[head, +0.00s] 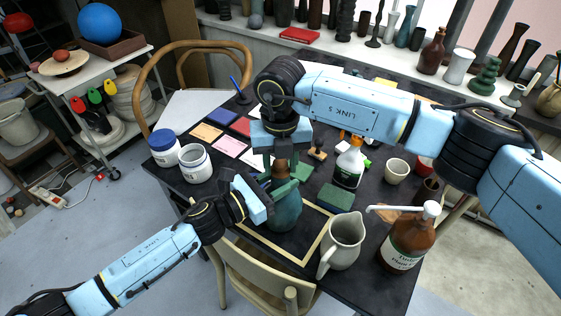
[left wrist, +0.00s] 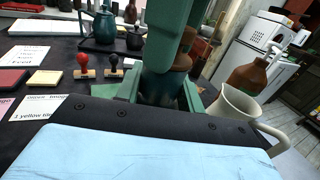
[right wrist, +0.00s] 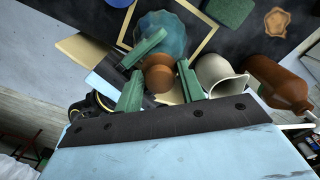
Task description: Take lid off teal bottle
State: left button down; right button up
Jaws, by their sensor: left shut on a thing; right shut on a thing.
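The teal bottle (head: 286,212) stands upright on the dark table inside a pale tape frame. My left gripper (head: 272,186) is shut on its upper part from the left side. The brown lid (head: 281,167) is directly above the bottle, with my right gripper (head: 280,172) shut on it from above. In the right wrist view the round brown lid (right wrist: 158,76) sits between the green fingers, with the teal bottle (right wrist: 163,34) beyond it. In the left wrist view a green finger hides much of the lid (left wrist: 183,62). I cannot tell whether lid and bottle touch.
A cream pitcher (head: 342,242) and a brown pump bottle (head: 408,240) stand close on the right. A spray bottle (head: 349,163) and a green sponge block (head: 335,197) are behind. White jars with blue (head: 164,147) stand at the left edge. A chair (head: 262,275) is in front.

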aim_at(280, 163)
pick_arm(q)
jog(key=shift+s+a+f, duration=0.1)
jog(key=shift+s+f, duration=0.1)
jog(key=shift+f, duration=0.3)
pick_arm(e)
jog(key=shift+r, duration=3.1)
pick_arm(q)
jog(key=c, duration=0.9)
grip_release()
jog(key=shift+c, duration=0.2)
jog(key=shift+o, duration=0.6)
jog(key=shift+w+r, duration=0.1)
jog(key=shift+r, duration=0.15)
